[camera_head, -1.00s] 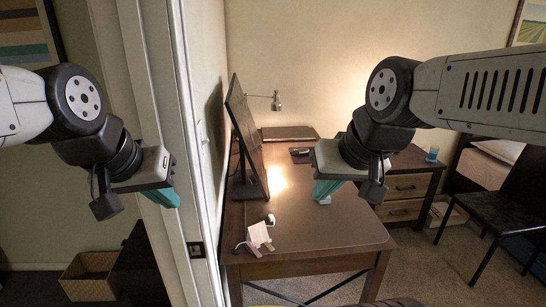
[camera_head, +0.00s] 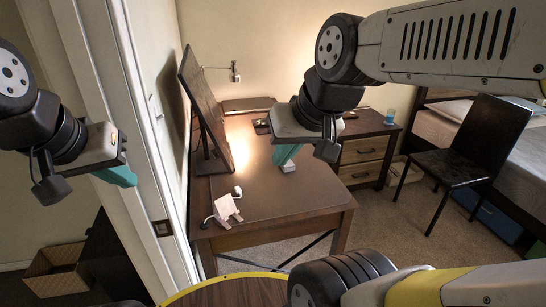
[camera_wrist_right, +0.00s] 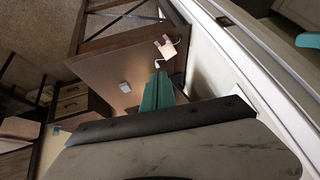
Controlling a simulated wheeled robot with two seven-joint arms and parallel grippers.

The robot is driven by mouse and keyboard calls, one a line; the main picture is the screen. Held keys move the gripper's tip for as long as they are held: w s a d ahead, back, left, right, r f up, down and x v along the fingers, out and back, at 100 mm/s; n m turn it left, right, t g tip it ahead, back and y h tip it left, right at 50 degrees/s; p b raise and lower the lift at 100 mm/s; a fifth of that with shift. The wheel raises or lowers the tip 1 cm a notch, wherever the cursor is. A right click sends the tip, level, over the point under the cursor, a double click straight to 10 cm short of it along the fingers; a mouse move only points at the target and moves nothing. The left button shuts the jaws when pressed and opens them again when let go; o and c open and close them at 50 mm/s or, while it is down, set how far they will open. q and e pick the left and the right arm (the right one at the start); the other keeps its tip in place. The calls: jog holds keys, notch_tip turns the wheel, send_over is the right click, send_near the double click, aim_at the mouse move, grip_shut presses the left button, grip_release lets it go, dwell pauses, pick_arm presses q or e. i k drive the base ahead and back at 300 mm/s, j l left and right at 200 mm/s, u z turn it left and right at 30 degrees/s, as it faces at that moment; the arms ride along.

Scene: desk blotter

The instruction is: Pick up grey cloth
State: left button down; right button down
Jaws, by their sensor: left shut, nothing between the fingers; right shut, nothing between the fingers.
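A small light-grey folded piece, which looks like the grey cloth (camera_head: 288,168), lies on the brown desk (camera_head: 265,190). It also shows in the right wrist view (camera_wrist_right: 125,88), flat on the desk top and clear of the fingers. My right gripper (camera_head: 283,158) points down over the desk, its teal fingers overlapping the cloth's far side in the head view. In the wrist view its fingers (camera_wrist_right: 158,78) are together and empty. My left gripper (camera_head: 120,178) is shut and empty, beside the white door frame, far from the desk.
A dark monitor (camera_head: 205,110) stands at the desk's left. A pale pinkish item (camera_head: 225,208) with a cable lies near the front left edge. A drawer unit (camera_head: 362,160) and black chair (camera_head: 470,150) stand right. The desk's right front is clear.

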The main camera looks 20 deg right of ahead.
aim_at(289, 166)
jog(key=i+l+z, duration=0.15)
jog(key=z, duration=0.25)
jog(key=i+l+z, duration=0.25)
jog(key=i, duration=0.2)
jog(key=i+l+u, duration=0.1)
jog(key=u, duration=0.3)
jog(key=i+l+u, duration=0.1)
jog(key=u, duration=0.25)
jog(key=l+u, duration=0.15)
jog(key=u, duration=0.25)
jog(key=i+l, duration=0.05)
